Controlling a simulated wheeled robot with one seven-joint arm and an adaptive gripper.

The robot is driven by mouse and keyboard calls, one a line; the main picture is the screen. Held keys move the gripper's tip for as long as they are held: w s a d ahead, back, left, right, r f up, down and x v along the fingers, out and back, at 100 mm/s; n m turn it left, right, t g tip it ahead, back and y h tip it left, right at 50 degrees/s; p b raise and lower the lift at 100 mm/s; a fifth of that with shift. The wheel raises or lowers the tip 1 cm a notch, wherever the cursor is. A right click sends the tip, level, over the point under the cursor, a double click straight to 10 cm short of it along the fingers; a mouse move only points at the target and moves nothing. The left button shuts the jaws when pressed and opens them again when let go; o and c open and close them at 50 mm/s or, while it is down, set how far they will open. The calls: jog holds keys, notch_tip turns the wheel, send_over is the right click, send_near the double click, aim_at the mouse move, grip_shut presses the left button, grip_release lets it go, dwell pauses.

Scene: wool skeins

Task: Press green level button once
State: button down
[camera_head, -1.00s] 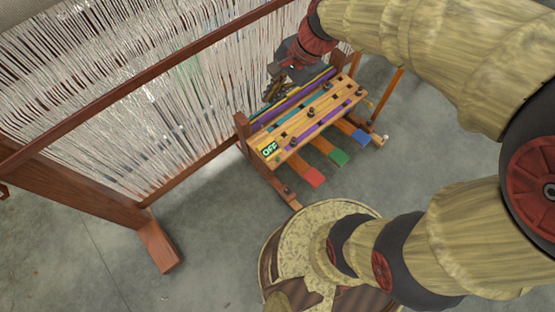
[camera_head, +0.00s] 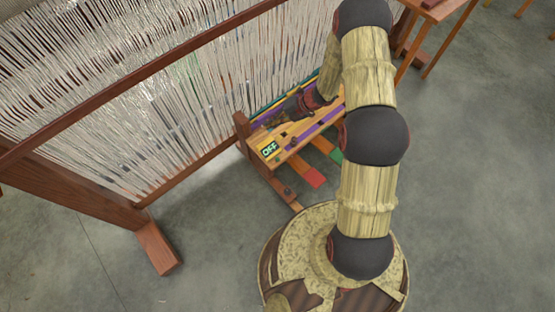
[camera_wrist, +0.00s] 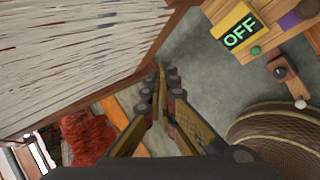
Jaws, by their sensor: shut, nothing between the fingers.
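A small green button (camera_wrist: 256,50) shows in the wrist view at the upper right, on the edge of the wooden board beside a dark panel (camera_wrist: 239,32) reading OFF in green letters. In the head view the OFF panel (camera_head: 269,149) sits at the near left end of the board; I cannot make out the green button there. My gripper (camera_wrist: 166,72) is shut and empty, its fingertips left of and below the button in the wrist view, apart from it. In the head view my gripper (camera_head: 283,116) is over the board's left part, partly hidden by my wrist.
A loom with white threads (camera_head: 150,90) stands along the left. A red pedal (camera_head: 313,177) and a green pedal (camera_head: 337,155) stick out from the board. In the wrist view, red wool (camera_wrist: 88,138) lies lower left.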

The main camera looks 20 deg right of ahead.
jog(key=s+d+f+m, duration=0.1)
jog(key=s+f+m, duration=0.1)
jog(key=f+m, duration=0.3)
jog(key=s+d+f+m+t, duration=0.1)
jog(key=f+m, duration=0.3)
jog(key=f, duration=0.8)
jog(key=shift+s+f+m, duration=0.25)
jog(key=shift+s+m, duration=0.1)
jog(key=shift+m, duration=0.05)
jog(key=shift+f+b, duration=0.15)
jog(key=shift+b, duration=0.25)
jog(key=b, duration=0.5)
send_over(278, 161)
notch_tip(278, 161, down, 6)
jog(key=shift+w+f, duration=0.1)
jog(key=shift+f, duration=1.15)
jog(key=shift+f, duration=0.35)
jog(key=shift+f, duration=0.5)
jog(key=shift+r, duration=0.1)
jog(key=shift+r+p, duration=0.65)
jog(key=shift+r, duration=0.15)
